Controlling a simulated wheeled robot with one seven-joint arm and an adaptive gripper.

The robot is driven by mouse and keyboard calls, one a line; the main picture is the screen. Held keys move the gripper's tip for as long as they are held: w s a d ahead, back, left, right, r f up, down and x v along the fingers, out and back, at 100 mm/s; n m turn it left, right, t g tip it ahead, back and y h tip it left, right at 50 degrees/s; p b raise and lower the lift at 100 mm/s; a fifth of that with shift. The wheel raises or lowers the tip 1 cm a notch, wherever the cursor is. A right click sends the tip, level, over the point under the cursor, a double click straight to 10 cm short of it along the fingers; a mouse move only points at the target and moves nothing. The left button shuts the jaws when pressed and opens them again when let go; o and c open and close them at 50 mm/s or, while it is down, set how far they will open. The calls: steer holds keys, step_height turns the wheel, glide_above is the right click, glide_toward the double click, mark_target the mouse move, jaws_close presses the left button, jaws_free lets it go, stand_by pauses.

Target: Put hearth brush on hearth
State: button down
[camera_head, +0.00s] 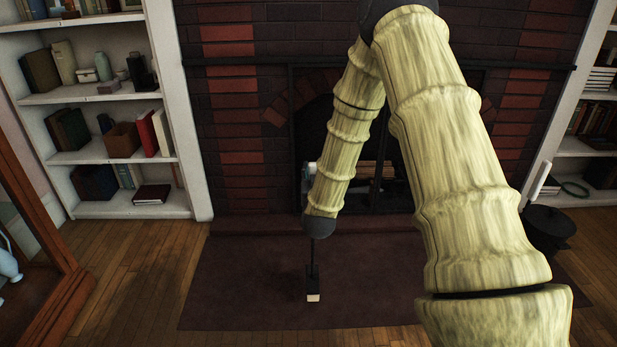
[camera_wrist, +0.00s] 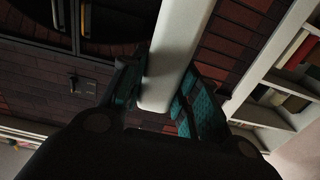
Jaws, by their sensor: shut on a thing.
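The hearth brush (camera_head: 313,270) hangs upright in the head view, with a dark shaft, a dark head and cream bristles at the bottom. Its pale upper end shows beside my forearm; the middle is hidden behind my wrist. In the wrist view my gripper (camera_wrist: 155,98) is shut on its thick pale handle (camera_wrist: 178,50), between teal finger pads. My gripper is mostly hidden behind my arm in the head view. The hearth (camera_head: 245,225) is the low dark strip before the brick fireplace. The bristles appear over the rug, in front of it; their height is unclear.
A dark rug (camera_head: 235,285) covers the floor before the hearth. A black pot (camera_head: 548,225) stands at the right, with a pale rod (camera_head: 541,179) above it. Shelves (camera_head: 125,155) flank the fireplace. The rug's left part is clear.

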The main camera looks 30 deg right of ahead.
steer(key=w+d+f+b, duration=0.2)
steer(key=w+f+b, duration=0.1)
steer(key=w, duration=0.3)
steer(key=shift+w+f, duration=0.2)
steer(key=shift+f, duration=0.4)
steer(key=c, duration=1.1)
jaws_free()
steer(key=shift+o, duration=0.2)
